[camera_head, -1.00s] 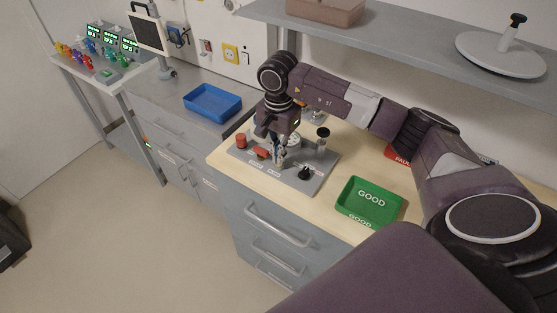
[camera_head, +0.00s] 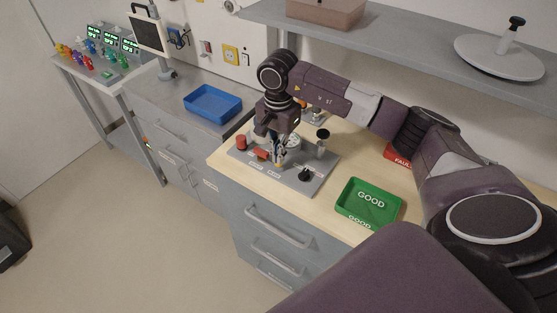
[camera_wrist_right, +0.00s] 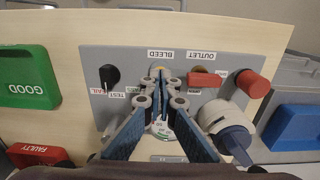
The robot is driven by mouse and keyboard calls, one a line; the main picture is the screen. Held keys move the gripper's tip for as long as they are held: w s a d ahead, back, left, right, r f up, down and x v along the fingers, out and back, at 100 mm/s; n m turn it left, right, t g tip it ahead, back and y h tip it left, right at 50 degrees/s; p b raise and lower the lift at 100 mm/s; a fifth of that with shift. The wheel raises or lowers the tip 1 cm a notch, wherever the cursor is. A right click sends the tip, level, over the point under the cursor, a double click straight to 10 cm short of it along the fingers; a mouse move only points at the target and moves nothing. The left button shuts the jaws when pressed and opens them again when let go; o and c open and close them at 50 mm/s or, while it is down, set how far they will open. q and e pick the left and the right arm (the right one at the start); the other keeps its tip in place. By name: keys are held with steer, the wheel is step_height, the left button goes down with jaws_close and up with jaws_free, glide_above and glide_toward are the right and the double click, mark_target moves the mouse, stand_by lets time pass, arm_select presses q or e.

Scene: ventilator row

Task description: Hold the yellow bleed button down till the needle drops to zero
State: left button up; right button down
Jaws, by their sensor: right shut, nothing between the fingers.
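The grey test panel (camera_head: 318,178) lies on the wooden bench top. In the right wrist view, my right gripper (camera_wrist_right: 160,80) is shut and empty, its fingertips at the BLEED label (camera_wrist_right: 166,54). A little of the yellow bleed button (camera_wrist_right: 158,70) shows just beyond the tips; I cannot tell whether they touch it or whether it is pressed. In the head view, the right gripper (camera_head: 280,160) points down over the panel. The round gauge (camera_wrist_right: 162,129) is partly hidden behind the fingers, and its needle cannot be read. My left gripper is not in view.
A black knob (camera_wrist_right: 109,76), a red outlet lever (camera_wrist_right: 203,79) and a red knob (camera_wrist_right: 252,84) flank the fingers. A green GOOD tray (camera_head: 370,202) stands to the right, a blue tray (camera_head: 213,102) to the left. A shelf (camera_head: 400,43) overhangs the bench.

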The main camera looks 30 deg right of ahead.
steer(key=shift+r+p, duration=1.25)
steer(key=shift+r, duration=1.3)
